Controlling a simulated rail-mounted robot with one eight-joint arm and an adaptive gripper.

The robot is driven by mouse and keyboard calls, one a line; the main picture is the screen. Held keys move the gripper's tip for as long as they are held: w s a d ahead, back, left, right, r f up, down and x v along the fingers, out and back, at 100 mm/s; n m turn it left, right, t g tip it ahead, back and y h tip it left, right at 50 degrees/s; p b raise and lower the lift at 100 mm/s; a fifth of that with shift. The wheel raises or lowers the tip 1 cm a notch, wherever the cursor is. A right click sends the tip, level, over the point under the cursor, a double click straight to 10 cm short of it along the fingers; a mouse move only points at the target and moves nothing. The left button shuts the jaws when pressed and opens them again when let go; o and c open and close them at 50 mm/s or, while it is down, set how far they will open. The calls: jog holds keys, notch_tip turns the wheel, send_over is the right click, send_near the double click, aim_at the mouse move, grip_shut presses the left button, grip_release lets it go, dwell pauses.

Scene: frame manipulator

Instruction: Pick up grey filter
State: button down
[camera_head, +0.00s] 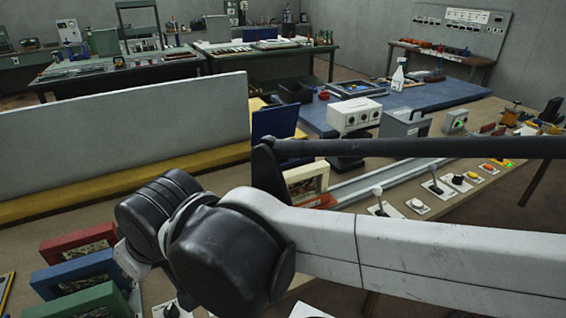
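I cannot clearly make out a grey filter. A pale, cream-grey framed piece (308,172) stands upright near the middle, partly hidden behind my arm. A red frame (60,243), a blue frame (66,272) and a green frame (75,303) stand in a row at the lower left, each with a patterned inside. My white and black arm crosses the foreground from the right, its dark joints close to the right of these frames. My gripper does not show, so its hold and its fingers cannot be seen.
A tall grey panel on a yellow base (200,153) stands at the left. Switches and levers (433,187) line the bench at the right. A white box (355,116), a grey box (402,123) and a spray bottle (398,76) stand behind the arm.

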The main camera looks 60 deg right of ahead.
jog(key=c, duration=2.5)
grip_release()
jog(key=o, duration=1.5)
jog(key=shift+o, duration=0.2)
